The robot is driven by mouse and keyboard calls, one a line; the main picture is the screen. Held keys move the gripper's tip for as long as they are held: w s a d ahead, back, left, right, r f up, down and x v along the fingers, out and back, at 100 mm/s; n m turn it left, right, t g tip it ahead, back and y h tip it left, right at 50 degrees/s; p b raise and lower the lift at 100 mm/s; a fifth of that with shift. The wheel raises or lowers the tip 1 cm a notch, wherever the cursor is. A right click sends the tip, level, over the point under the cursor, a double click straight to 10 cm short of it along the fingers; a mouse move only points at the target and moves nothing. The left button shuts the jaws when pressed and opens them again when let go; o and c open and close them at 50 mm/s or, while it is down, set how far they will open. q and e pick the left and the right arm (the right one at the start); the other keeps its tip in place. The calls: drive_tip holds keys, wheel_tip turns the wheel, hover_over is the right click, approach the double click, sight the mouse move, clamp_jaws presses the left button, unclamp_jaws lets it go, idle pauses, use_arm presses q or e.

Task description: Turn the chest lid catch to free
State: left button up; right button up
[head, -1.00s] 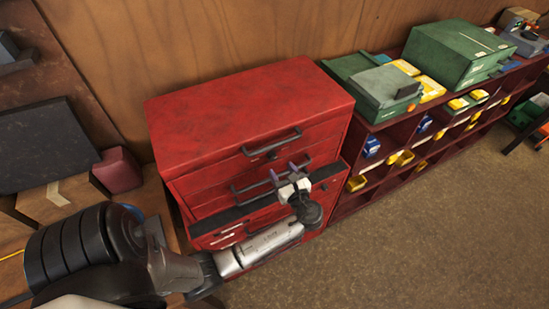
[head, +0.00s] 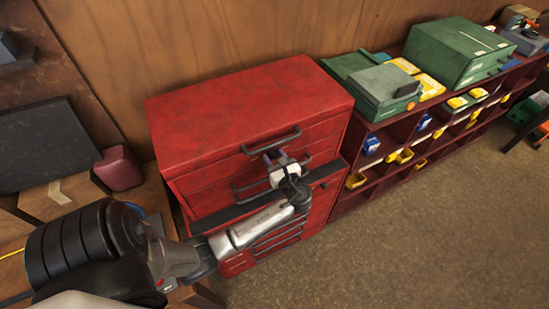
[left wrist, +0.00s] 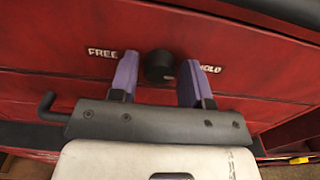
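The red tool chest (head: 240,105) stands against the wooden wall in the head view. In the left wrist view, the lid catch (left wrist: 159,66) is a round black knob on its red front, between a white FREE label (left wrist: 103,53) on the left and a HOLD label (left wrist: 209,69) on the right. My left gripper (head: 273,158) is at the chest front, below the top handle. Its purple fingers stand open on either side of the knob, with small gaps. In the head view the gripper hides the catch. My right gripper is not in view.
Black bar handles (head: 272,140) stick out from the chest front close to my gripper. A dark red shelf (head: 372,185) with yellow and blue bins and green cases stands to the right. A cluttered bench lies at left. The floor (head: 420,245) in front is clear.

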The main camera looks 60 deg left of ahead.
use_arm(q)
drive_tip(key=c, duration=0.6)
drive_tip(key=shift+n, duration=0.3)
drive_tip(key=n, duration=0.3)
drive_tip(key=n+b, duration=0.1)
drive_tip(key=n, duration=0.1)
drive_tip(key=n+b, duration=0.1)
drive_tip(key=n, duration=0.1)
drive_tip(key=shift+s+f+n, duration=0.1)
drive_tip(key=shift+f+n, duration=0.1)
drive_tip(key=shift+n, duration=0.1)
drive_tip(key=n+b, duration=0.3)
drive_tip(key=n, duration=0.1)
drive_tip(key=shift+f+n, duration=0.1)
drive_tip(key=shift+n, duration=0.2)
drive_tip(key=n+b, duration=0.3)
drive_tip(key=shift+n+b, duration=0.3)
drive_tip(key=shift+b, duration=0.1)
drive_tip(key=shift+n+b, duration=0.75)
drive_tip(key=shift+n, duration=0.05)
